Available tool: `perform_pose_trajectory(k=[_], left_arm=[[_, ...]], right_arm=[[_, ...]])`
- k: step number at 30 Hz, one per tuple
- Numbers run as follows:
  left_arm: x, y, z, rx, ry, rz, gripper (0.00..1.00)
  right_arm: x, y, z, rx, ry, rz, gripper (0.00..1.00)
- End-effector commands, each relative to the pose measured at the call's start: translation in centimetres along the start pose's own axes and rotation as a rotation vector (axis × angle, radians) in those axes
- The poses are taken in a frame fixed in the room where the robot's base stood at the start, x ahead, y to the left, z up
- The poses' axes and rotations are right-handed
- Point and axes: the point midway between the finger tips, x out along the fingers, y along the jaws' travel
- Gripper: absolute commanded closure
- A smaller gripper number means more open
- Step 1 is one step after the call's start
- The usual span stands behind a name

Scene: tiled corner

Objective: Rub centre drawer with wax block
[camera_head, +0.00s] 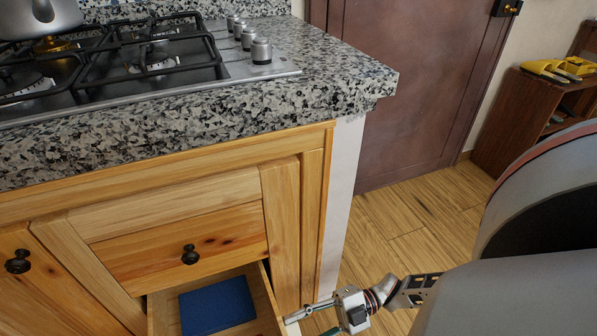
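A wooden drawer front (180,246) with a dark round knob (190,255) is closed under the counter. Below it a drawer (264,308) is pulled open, its front cut off by the bottom edge. I cannot tell which is the centre drawer. A flat dark-blue block (217,305) lies inside the open drawer; I cannot tell whether it is the wax block. My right gripper (308,318) is beside the open drawer's right side, pointing left. A small teal part shows at it, partly cut off, and its grip is unclear. My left gripper is out of view.
A speckled granite counter (330,75) with a gas hob (230,72) and a kettle (40,18) overhangs the drawers. Another knob (18,261) is on the left cabinet front. Wooden floor (405,225) is free to the right, before a brown door (405,80) and shelf (510,125).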

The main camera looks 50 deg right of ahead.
Motion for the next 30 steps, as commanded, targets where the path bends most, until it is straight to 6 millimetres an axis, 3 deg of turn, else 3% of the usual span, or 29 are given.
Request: perform_pose_trajectory(k=[1, 30], left_arm=[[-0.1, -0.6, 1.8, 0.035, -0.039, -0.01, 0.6], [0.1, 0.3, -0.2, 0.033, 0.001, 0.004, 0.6]], right_arm=[[0.0, -0.5, -0.2, 0.006, 0.0, -0.001, 0.76], [0.1, -4.2, -4.9, 0.0, 0.005, 0.003, 0.76]])
